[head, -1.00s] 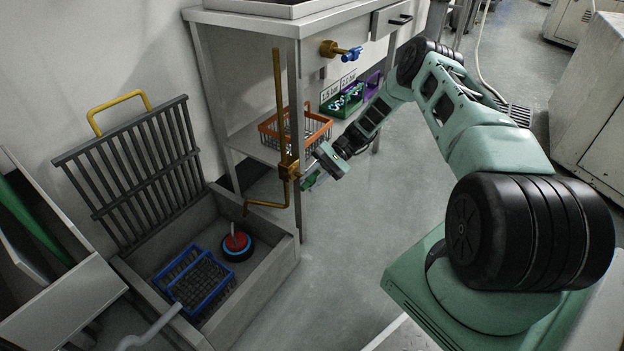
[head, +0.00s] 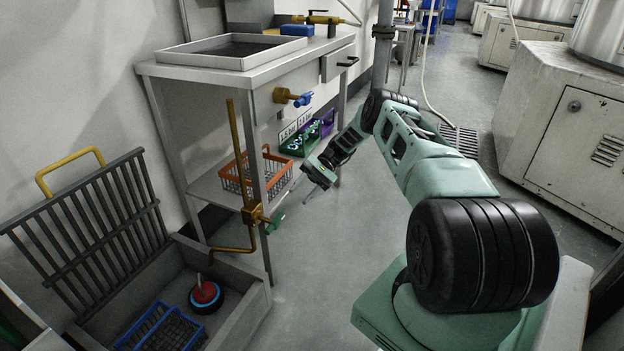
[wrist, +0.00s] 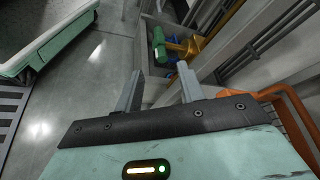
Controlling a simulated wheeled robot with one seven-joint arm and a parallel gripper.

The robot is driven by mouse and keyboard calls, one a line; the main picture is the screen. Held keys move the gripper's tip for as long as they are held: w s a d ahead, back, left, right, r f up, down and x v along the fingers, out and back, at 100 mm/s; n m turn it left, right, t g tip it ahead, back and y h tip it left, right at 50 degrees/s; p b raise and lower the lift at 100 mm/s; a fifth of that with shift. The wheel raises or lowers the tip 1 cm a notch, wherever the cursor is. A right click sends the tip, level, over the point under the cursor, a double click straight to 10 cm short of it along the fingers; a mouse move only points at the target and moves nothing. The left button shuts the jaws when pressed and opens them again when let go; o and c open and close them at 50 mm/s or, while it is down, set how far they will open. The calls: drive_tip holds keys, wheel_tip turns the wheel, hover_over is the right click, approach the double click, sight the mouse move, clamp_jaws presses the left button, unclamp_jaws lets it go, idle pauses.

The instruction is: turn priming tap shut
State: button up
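A brass tap body (head: 254,213) with a green handle (head: 278,222) sits low on an upright brass pipe (head: 234,150) by the bench leg. The handle sticks out on the pipe's right; its exact angle to the pipe is hard to tell. In the wrist view, the green handle (wrist: 158,45) and brass body (wrist: 186,48) are beyond my fingertips. My gripper (head: 303,187) is open and empty, up and right of the handle, apart from it. Its two spread fingers show in the wrist view (wrist: 160,84). A second brass tap with a blue handle (head: 302,99) is on the bench front.
An orange basket (head: 258,172) on the bench's lower shelf is close to my gripper. Below the pipe is a grey trough (head: 250,305) holding a blue basket (head: 160,330) and a red-and-blue round object (head: 205,296), with a raised grate (head: 95,215).

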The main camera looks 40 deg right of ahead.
drive_tip(key=shift+v, duration=2.5)
